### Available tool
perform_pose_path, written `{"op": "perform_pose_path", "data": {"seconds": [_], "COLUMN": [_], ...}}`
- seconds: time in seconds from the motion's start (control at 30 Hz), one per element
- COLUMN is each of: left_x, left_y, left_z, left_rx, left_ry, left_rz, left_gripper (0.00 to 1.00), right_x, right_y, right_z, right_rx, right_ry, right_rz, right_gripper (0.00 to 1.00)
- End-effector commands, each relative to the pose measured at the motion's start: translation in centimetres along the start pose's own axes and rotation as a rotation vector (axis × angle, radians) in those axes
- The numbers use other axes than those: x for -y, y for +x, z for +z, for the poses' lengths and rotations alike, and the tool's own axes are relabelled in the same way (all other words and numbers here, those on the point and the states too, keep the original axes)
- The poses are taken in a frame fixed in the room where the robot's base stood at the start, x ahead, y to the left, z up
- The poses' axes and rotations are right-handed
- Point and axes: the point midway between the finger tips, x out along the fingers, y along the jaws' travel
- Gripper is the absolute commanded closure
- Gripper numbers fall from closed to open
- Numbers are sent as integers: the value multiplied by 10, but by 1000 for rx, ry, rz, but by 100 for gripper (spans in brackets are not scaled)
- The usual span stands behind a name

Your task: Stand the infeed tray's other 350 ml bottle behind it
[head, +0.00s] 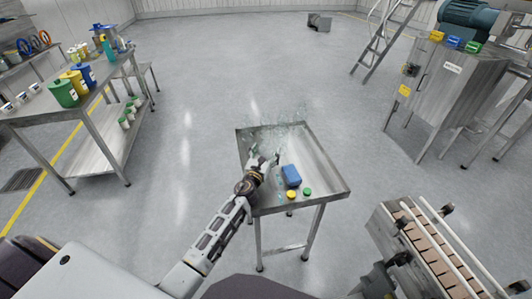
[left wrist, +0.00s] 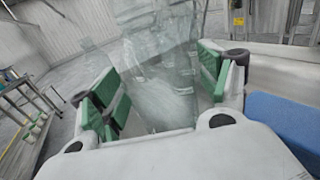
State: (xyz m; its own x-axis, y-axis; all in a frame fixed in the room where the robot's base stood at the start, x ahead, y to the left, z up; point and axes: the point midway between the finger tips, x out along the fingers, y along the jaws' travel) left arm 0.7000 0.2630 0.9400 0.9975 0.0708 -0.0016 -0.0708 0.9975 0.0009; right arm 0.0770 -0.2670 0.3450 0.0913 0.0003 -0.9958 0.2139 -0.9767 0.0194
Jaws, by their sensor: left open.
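Clear, see-through bottles (head: 285,133) stand at the back left of a small steel table (head: 318,163); their outlines overlap, and I cannot tell their number or sizes. My left gripper (head: 264,154) is over the table's left part, close to the bottles. In the left wrist view the open gripper (left wrist: 160,92) has green pads on both sides of a clear bottle (left wrist: 160,70), with more clear glass seen behind or through it. I cannot tell whether a pad touches it. My right gripper is not in view.
A blue block (head: 291,176), a yellow cap (head: 291,194) and a green cap (head: 307,191) lie on the table, right of my left gripper. The table's right part is bare. A conveyor (head: 432,250) stands at lower right, a workbench (head: 88,98) at left.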

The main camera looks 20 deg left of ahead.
Motion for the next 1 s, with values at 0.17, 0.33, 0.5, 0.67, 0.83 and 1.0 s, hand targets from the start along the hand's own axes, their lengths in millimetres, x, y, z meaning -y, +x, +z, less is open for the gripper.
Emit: {"op": "perform_pose_path", "data": {"seconds": [0.17,0.33,0.5,0.67,0.83,1.0], "left_x": [0,0,-1,0,0,0], "left_y": [0,-10,-25,-39,-54,-69], "left_z": [4,2,2,2,2,2], "left_rx": [0,0,-1,-1,-1,-1], "left_ry": [0,1,1,1,1,0], "left_rz": [0,0,0,0,-1,0], "left_gripper": [23,23,23,23,23,23], "right_x": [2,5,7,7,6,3], "right_y": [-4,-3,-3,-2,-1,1], "right_z": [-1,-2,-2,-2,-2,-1], "right_rx": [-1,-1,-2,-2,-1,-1], "right_ry": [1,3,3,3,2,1], "right_rz": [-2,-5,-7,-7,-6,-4], "right_gripper": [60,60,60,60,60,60]}}
